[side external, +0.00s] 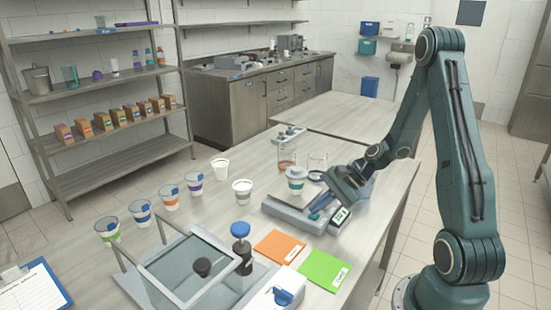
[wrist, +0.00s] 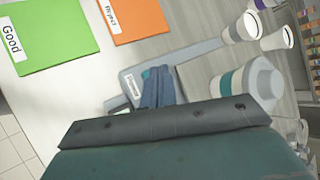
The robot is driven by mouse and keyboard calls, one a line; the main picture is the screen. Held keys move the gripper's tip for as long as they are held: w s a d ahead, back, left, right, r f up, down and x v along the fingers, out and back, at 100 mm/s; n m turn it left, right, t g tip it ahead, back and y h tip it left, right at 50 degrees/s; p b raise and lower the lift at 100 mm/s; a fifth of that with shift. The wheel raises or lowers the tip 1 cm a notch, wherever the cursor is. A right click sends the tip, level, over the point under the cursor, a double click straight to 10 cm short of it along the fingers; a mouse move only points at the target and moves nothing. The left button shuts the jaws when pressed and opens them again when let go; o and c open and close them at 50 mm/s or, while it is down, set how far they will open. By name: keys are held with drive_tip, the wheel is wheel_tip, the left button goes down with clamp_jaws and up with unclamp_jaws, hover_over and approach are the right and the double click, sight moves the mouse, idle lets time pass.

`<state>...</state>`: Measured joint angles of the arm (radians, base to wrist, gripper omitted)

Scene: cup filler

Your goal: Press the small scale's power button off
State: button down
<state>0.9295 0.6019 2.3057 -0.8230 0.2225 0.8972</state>
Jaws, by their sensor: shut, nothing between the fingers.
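My gripper (side external: 318,208) is shut and empty, pointing down over the display end of the scale. The power button is not discernible.
An orange card (side external: 279,247) and a green card (side external: 324,270) lie in front.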

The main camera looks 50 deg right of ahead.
sight(317, 215)
idle(0.4)
drive_tip(key=shift+r, duration=0.55)
drive_tip(key=shift+r, duration=3)
drive_tip(key=s+a+r+n+g+h, duration=0.3)
drive_tip(key=s+a+r+n+h, duration=0.15)
drive_tip(key=a+r+n, duration=0.45)
drive_tip(key=s+a+r+n+t+h, duration=0.1)
drive_tip(key=s+a+r+n, duration=0.1)
drive_tip(key=s+n, duration=0.2)
drive_tip(key=s+a+r+n, duration=0.3)
drive_tip(key=s+n, duration=0.2)
drive_tip(key=s, duration=0.2)
drive_tip(key=shift+s+r+n+t+h, duration=0.25)
drive_tip(key=shift+s+n+t+h, duration=0.05)
drive_tip(key=shift+s+t+h, duration=0.1)
